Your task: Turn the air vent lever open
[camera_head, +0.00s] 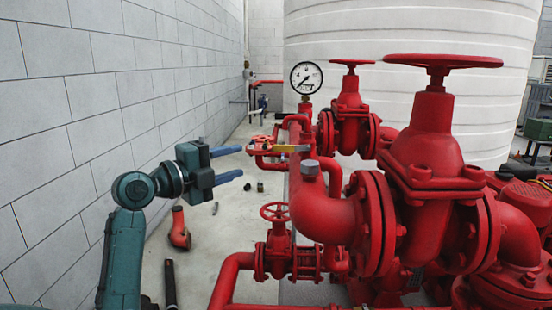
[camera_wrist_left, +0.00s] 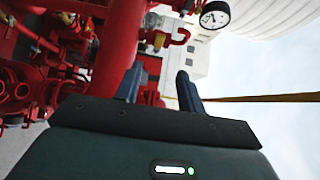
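A small lever with a yellow part (camera_head: 291,148) lies roughly level on the red pipework, left of the big pipe, in the head view. I take it to be the air vent lever. A small yellow part (camera_wrist_left: 159,40) also shows beyond the fingers in the left wrist view, but I cannot tell if it is the same lever. My left gripper (camera_head: 228,163) is open and empty, left of the lever and apart from it. Its two blue fingers (camera_wrist_left: 158,88) stand apart in the left wrist view with nothing between them. My right gripper is not in view.
A pressure gauge (camera_head: 306,77) stands behind the lever. Large red valves (camera_head: 430,145) fill the right, and a small handwheel (camera_head: 275,211) sits below. A block wall (camera_head: 60,130) runs along the left. A red pipe elbow (camera_head: 179,230) and small parts lie on the floor.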

